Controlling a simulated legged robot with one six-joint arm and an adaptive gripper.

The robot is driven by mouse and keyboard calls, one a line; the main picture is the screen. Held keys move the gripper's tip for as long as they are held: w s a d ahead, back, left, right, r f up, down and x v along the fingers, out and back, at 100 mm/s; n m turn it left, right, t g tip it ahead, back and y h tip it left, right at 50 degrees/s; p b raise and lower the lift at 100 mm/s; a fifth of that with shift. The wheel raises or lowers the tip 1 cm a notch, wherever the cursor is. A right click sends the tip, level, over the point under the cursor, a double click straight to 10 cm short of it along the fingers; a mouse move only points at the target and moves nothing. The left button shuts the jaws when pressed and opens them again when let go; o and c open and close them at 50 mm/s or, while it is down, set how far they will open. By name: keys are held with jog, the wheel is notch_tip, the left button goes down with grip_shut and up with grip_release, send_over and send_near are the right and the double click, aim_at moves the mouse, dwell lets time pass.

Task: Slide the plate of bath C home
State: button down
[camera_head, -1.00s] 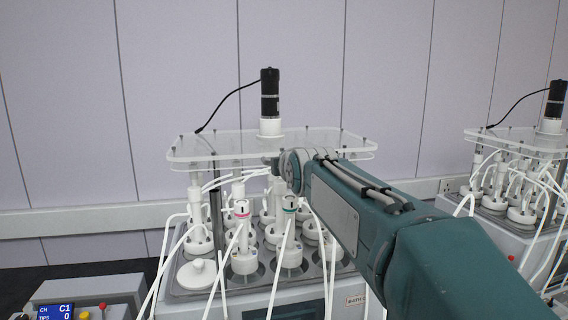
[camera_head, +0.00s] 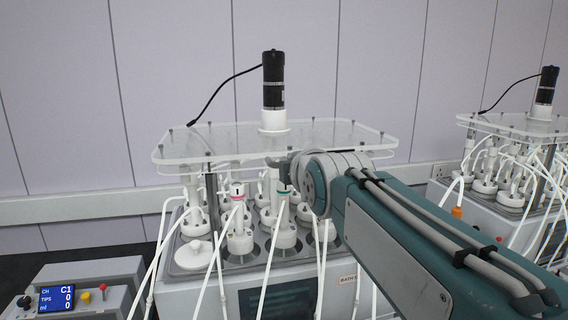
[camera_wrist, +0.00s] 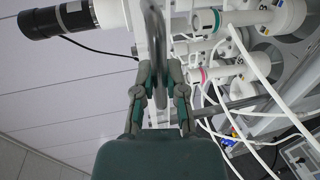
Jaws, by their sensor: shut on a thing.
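The clear plate (camera_head: 225,144) lies level above a bath of white-capped vessels (camera_head: 240,240), with a black motor (camera_head: 273,80) upright on it. The bath's label (camera_head: 348,279) reads BATH, but its letter is hidden by my arm. My gripper (camera_head: 284,164) is at the plate's front edge, mostly hidden behind my own wrist. In the wrist view my gripper (camera_wrist: 159,72) is shut around a grey curved bar (camera_wrist: 156,28), which looks like a handle at the plate's edge. The motor also shows there at the left (camera_wrist: 60,20).
White tubes (camera_head: 215,265) hang from the vessels across the bath's front. A control box (camera_head: 80,290) with a C1 display stands at front left. A second bath with its own plate (camera_head: 520,127) and motor stands at right. A plain wall is behind.

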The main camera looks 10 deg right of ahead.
jog(key=c, duration=0.7)
grip_release()
jog(key=shift+s+f, duration=0.15)
jog(key=shift+s, duration=0.1)
jog(key=v, duration=1.2)
jog(key=shift+a, duration=0.1)
jog(key=s+f+m+g, duration=0.3)
jog(key=f+m, duration=0.3)
jog(key=f, duration=0.3)
jog(key=s+f+m+g, duration=0.3)
jog(key=s+f+m, duration=0.2)
jog(key=f, duration=0.4)
jog(key=s+f+m+g, duration=0.4)
jog(key=f+m, duration=0.3)
jog(key=f, duration=0.2)
jog(key=shift+f, duration=0.4)
